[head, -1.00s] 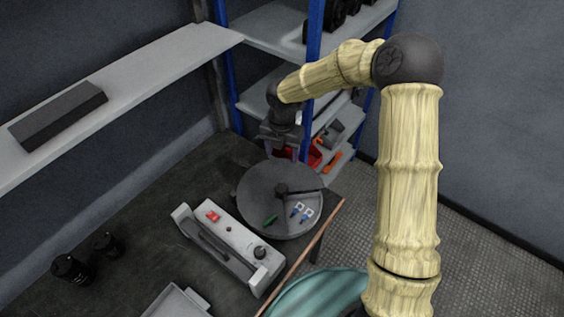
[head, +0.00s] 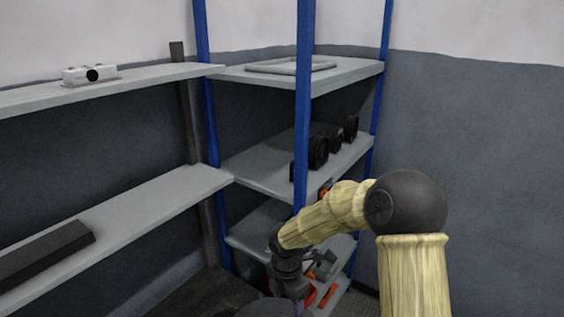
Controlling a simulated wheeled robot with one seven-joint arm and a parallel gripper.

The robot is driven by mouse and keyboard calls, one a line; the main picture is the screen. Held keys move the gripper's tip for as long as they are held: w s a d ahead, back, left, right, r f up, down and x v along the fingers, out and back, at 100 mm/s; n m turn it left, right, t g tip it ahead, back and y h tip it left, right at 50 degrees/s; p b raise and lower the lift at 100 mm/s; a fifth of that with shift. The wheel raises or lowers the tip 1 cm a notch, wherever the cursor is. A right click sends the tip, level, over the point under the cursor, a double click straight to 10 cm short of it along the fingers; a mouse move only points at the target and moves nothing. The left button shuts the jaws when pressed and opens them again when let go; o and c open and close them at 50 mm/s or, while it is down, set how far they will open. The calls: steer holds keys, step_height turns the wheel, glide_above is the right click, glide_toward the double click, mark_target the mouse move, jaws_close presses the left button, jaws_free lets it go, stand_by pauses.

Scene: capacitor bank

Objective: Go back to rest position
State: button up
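My arm reaches in from the lower right and bends left at a dark elbow. My gripper (head: 298,300) hangs at its end, pointing down near the bottom edge of the head view. It is above or beside the dark round tray (head: 264,309), of which only the top rim shows. The gripper is small, dark and partly cut off by the picture's edge, so I cannot see how its fingers stand or whether anything is between them.
A rack with blue posts (head: 304,120) stands just behind my arm. Its shelves hold black cylindrical parts (head: 318,152) and a grey tray (head: 290,65). Wall shelves at left carry a white device (head: 90,75) and a dark bar (head: 45,250). The dark workbench (head: 212,294) shows at the bottom.

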steer(key=s+d+r+m+t, duration=0.1)
steer(key=s+d+r+m, duration=0.2)
steer(key=s+d+m, duration=0.4)
steer(key=s+d+r+m+t, duration=0.1)
steer(key=s+d+r+m, duration=0.2)
steer(key=m, duration=1.6)
steer(key=s+d, duration=0.4)
steer(key=shift+s+r, duration=0.35)
steer(key=shift+s, duration=0.05)
